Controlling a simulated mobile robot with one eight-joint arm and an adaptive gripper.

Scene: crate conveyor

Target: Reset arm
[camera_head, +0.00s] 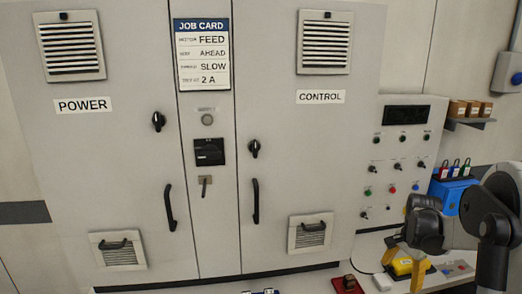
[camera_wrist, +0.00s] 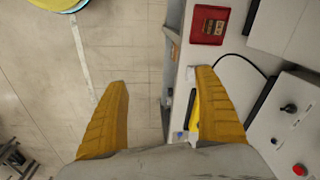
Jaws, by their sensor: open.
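My gripper (camera_wrist: 163,90) is open in the wrist view, its two yellow fingers wide apart with nothing between them but the view down to floor and bench edge. In the head view my gripper (camera_head: 403,268) is at the lower right, fingers pointing down over the bench. A yellow item (camera_head: 402,267) on the bench shows behind the fingers. It also shows partly hidden by the right finger in the wrist view (camera_wrist: 194,117). I cannot tell the height of the fingers above it.
A grey cabinet (camera_head: 130,190) with POWER and CONTROL doors, handles and a job card (camera_head: 202,55) fills the head view. The wrist view shows open floor (camera_wrist: 130,50) at left.

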